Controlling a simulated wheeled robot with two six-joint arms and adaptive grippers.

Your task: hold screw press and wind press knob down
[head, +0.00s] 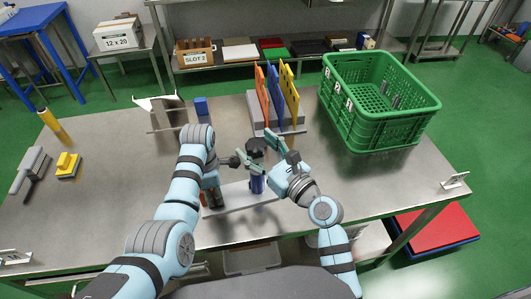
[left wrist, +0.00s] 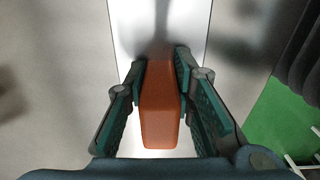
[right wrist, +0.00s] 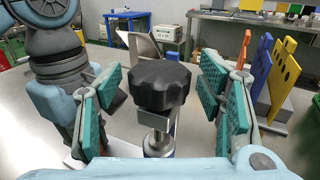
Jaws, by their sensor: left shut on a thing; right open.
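The screw press stands on a white base plate (head: 240,198) at the front of the steel table. Its black lobed knob (right wrist: 160,84) tops a metal screw; in the head view the knob (head: 256,145) sits above a blue cylinder (head: 257,184). My left gripper (left wrist: 160,75) is shut on an orange-red block (left wrist: 160,112) above the white plate; the arm mostly hides this in the head view. My right gripper (right wrist: 160,78) is open, with one finger on each side of the knob and visible gaps between.
Orange, blue and yellow upright panels (head: 276,92) stand in a grey holder behind the press. A green crate (head: 370,135) is at the back right. A folded metal stand (head: 165,115) is at the back left.

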